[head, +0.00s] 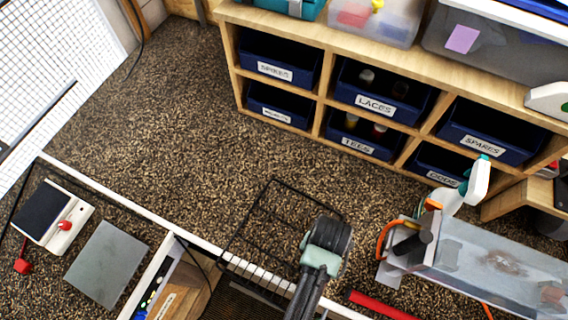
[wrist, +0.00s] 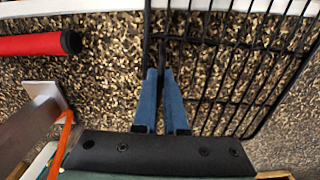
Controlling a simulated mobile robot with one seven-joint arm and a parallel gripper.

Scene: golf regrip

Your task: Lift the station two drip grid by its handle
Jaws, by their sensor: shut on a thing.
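The drip grid is a black wire grid (wrist: 228,72) to the right of my fingers in the wrist view. In the head view its thin black outline (head: 248,215) shows over the speckled floor and across a white edge. My gripper (wrist: 162,72) has its two blue fingers close together on a thin black bar at the grid's left side, which appears to be its handle. In the head view my wrist hides the fingers and part of the grid. I cannot tell how high the grid is.
A red rod (head: 380,305) lies right of my arm. A grey metal box (head: 490,262) with a white-handled tool stands at the right. A wooden shelf (head: 330,60) with labelled blue bins is at the back. Speckled floor (head: 150,130) is clear at the left.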

